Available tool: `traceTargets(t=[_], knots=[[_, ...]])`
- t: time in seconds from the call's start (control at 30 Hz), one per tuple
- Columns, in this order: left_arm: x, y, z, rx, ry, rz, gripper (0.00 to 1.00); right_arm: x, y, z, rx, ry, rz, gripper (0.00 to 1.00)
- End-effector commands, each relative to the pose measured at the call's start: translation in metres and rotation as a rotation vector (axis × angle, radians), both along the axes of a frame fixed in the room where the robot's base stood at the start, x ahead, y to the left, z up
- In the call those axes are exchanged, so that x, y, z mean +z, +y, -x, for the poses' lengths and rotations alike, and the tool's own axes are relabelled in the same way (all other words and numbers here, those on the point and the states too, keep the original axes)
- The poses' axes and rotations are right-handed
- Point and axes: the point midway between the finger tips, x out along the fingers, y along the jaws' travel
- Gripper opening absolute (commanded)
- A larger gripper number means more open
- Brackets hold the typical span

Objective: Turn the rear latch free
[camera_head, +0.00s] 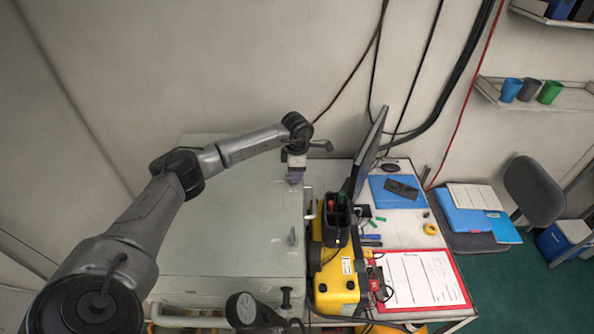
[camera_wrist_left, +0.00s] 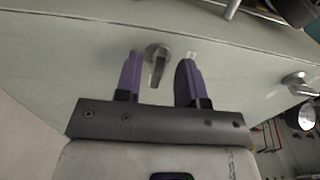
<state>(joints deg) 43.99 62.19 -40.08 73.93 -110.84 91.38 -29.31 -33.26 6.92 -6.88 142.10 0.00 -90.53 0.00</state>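The grey-green panel (camera_head: 215,240) has metal latches along its right side. My left gripper (camera_head: 296,179) is over the rear end of that side, its purple fingers pointing down, and it hides the rear latch in the head view. In the left wrist view my left gripper (camera_wrist_left: 159,78) is open, and the rear latch (camera_wrist_left: 157,66), a grey lever on a round base, shows in the gap between the fingers. I cannot tell whether either finger touches it. Another latch (camera_head: 292,238) stands further forward and also shows in the left wrist view (camera_wrist_left: 298,84). My right gripper is not seen.
A yellow case (camera_head: 336,283) stands close to the panel's right side. Beyond it are a monitor (camera_head: 368,155), a blue folder (camera_head: 397,192) and a red clipboard (camera_head: 420,280) on the table.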

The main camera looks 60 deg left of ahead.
Motion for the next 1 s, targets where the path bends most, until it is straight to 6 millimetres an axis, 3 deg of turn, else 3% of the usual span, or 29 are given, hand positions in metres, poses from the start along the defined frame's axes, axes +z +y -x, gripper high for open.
traceTargets(t=[0.47,0.83,1.0], knots=[[-0.0075,0.0002,0.0003,0.000,-0.001,-0.001,0.35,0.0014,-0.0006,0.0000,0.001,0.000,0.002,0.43],[-0.0072,0.0002,0.0003,0.000,-0.001,-0.001,0.00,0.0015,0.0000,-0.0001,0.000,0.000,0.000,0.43],[-0.0070,0.0002,0.0003,0.001,-0.001,-0.001,0.00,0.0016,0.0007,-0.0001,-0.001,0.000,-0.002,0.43]])
